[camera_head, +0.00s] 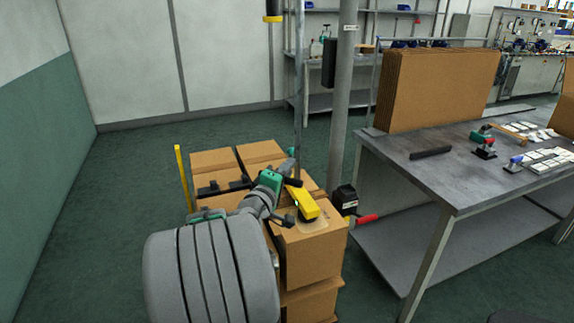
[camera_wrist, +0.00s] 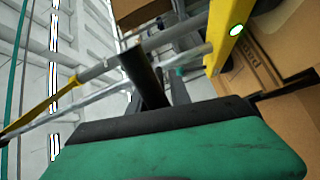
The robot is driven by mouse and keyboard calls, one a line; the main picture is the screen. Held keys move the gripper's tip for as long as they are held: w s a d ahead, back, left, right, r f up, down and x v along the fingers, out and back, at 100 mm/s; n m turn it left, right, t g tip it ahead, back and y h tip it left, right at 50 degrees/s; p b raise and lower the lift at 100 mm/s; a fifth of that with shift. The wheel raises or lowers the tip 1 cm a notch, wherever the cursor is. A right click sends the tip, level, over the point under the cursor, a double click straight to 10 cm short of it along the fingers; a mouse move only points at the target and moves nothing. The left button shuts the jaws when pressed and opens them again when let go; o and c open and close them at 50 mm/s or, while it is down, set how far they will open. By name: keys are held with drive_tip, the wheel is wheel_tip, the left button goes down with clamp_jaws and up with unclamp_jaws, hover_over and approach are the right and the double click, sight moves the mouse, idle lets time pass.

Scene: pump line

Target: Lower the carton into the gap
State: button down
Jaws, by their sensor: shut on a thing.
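A brown carton (camera_head: 312,262) is at the front right corner of a carton stack (camera_head: 212,160). A yellow lifting tool (camera_head: 302,203) with a pale pad sits on its top. In the wrist view the yellow tool (camera_wrist: 226,30) shows a lit green lamp, with the carton (camera_wrist: 285,45) beside it. My gripper (camera_head: 290,182) is at the tool, above the stack.
A grey post (camera_head: 342,110) stands just behind the stack. A grey workbench (camera_head: 440,175) with folded cardboard (camera_head: 435,90) is close on the right. A yellow upright (camera_head: 183,178) stands at the stack's left. Green floor (camera_head: 110,190) is free to the left.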

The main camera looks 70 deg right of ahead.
drive_tip(key=shift+r, duration=0.4)
drive_tip(key=c, duration=1.2)
unclamp_jaws()
drive_tip(key=shift+a, duration=0.1)
drive_tip(key=a, duration=0.7)
drive_tip(key=shift+a, duration=0.35)
